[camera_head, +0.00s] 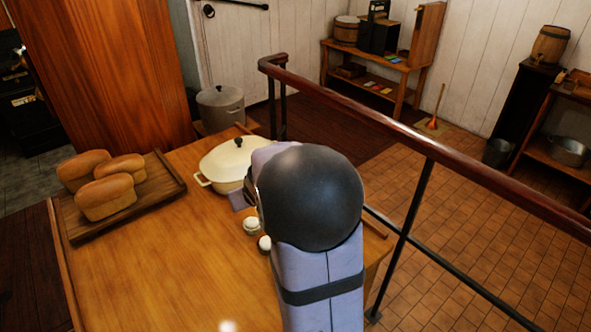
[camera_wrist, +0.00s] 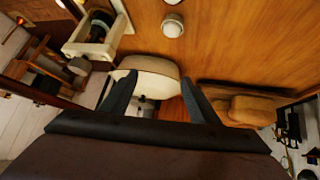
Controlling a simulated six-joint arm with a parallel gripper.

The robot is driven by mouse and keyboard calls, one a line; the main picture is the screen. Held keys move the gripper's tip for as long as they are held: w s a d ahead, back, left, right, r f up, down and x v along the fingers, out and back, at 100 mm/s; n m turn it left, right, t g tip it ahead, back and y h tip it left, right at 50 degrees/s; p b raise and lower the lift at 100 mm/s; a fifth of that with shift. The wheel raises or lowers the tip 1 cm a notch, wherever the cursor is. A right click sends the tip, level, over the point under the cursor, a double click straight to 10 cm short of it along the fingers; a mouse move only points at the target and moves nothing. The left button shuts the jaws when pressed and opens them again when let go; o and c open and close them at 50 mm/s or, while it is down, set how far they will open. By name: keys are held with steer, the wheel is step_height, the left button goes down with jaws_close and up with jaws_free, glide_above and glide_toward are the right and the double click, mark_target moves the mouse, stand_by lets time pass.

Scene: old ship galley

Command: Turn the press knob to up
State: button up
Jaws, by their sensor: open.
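In the wrist view, a cream boxy device (camera_wrist: 95,38) with a dark rounded part stands at the upper left on the table; it may be the press. I cannot make out its knob or which way it is turned. My gripper (camera_wrist: 158,77) is open, with two dark fingers apart and nothing held between them. The cream lidded pot (camera_wrist: 148,66) shows beyond and between the fingers. In the head view my dark round wrist joint and lilac arm cover the table's right side and hide the boxy device and the fingers.
In the head view, the pot (camera_head: 222,163) stands at the table's (camera_head: 150,260) back. Bread loaves lie on a wooden tray (camera_head: 160,180) at left. Two small white-topped jars (camera_head: 251,226) stand beside my arm. A railing (camera_head: 400,135) runs along the right. The table's front left is clear.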

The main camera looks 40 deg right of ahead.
steer(key=w+d+t+b, duration=0.2)
steer(key=d+b, duration=0.1)
steer(key=d, duration=0.3)
steer(key=w+d+f+t+b, duration=0.1)
steer(key=w+d+t+b, duration=0.1)
steer(key=d, duration=0.4)
steer(key=w+d+t+b, duration=0.2)
steer(key=d+t+b, duration=0.1)
steer(key=d, duration=0.4)
steer(key=shift+w+f+n+t+b, duration=0.15)
steer(key=shift+n+t+b, duration=0.15)
steer(key=shift+b, duration=0.5)
steer(key=s+d+f+n+t+y+b, duration=0.2)
steer(key=s+d+y+b, duration=0.1)
steer(key=s, duration=0.1)
steer(key=w+p, duration=0.1)
steer(key=w, duration=0.5)
steer(key=shift+w+p, duration=0.35)
steer(key=shift+f, duration=0.1)
steer(key=c, duration=1)
steer(key=shift+c, duration=0.2)
steer(key=shift+y, duration=0.4)
